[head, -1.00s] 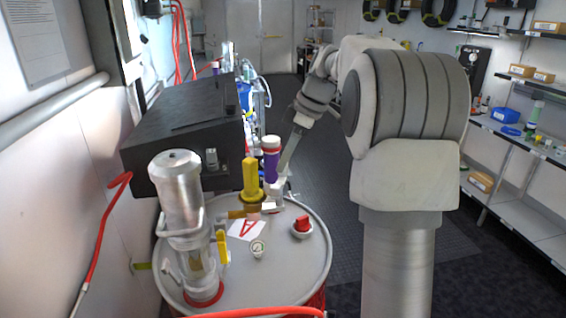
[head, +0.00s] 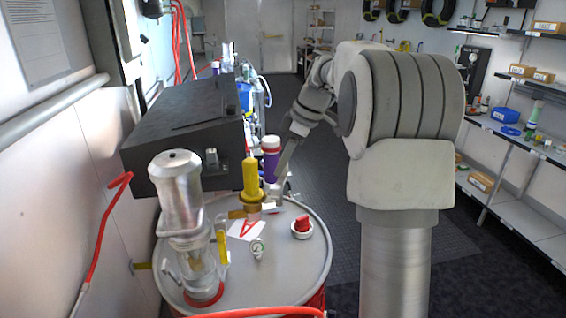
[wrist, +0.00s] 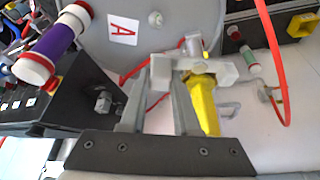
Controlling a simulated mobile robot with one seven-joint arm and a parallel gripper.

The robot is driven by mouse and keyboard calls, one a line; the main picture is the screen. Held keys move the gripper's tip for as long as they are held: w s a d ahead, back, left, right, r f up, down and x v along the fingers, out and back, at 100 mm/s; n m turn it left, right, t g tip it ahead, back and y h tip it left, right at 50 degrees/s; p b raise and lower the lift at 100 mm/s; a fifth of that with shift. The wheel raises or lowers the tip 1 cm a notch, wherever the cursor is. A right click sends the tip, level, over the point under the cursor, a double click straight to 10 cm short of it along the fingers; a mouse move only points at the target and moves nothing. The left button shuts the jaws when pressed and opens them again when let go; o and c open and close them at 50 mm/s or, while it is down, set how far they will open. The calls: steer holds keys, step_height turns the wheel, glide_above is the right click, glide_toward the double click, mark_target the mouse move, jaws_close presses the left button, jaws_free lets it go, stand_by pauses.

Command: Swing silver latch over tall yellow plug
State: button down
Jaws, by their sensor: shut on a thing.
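The tall yellow plug (head: 251,180) stands upright on the drum top, and its yellow body also shows in the wrist view (wrist: 204,106). My gripper (head: 274,197) is low over the drum, close to the right of the plug's base. In the wrist view my gripper (wrist: 194,69) has its pale finger pads on both sides of a small silver part, which looks like the silver latch (wrist: 194,46), beside the plug. The pads and fingers hide much of the latch. I cannot tell whether the latch lies over the plug.
A purple bottle (head: 271,160) stands behind. A black box (head: 180,130) is close at the left.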

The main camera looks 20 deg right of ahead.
steer(key=shift+d, duration=0.1)
steer(key=shift+s+d+m+t+h+b, duration=0.35)
steer(key=shift+s+m+h+b, duration=0.5)
steer(key=shift+m, duration=1.45)
steer(key=shift+s+d+m+t+h+b, duration=0.3)
steer(key=shift+s+m+h+b, duration=0.55)
steer(key=shift+m, duration=1.45)
steer(key=shift+s+d+m+t+h+b, duration=0.3)
steer(key=shift+s+m+h+b, duration=0.55)
steer(key=shift+m, duration=1.45)
steer(key=shift+s, duration=0.1)
steer(key=c, duration=0.6)
jaws_free()
steer(key=shift+c, duration=0.2)
steer(key=shift+r, duration=0.15)
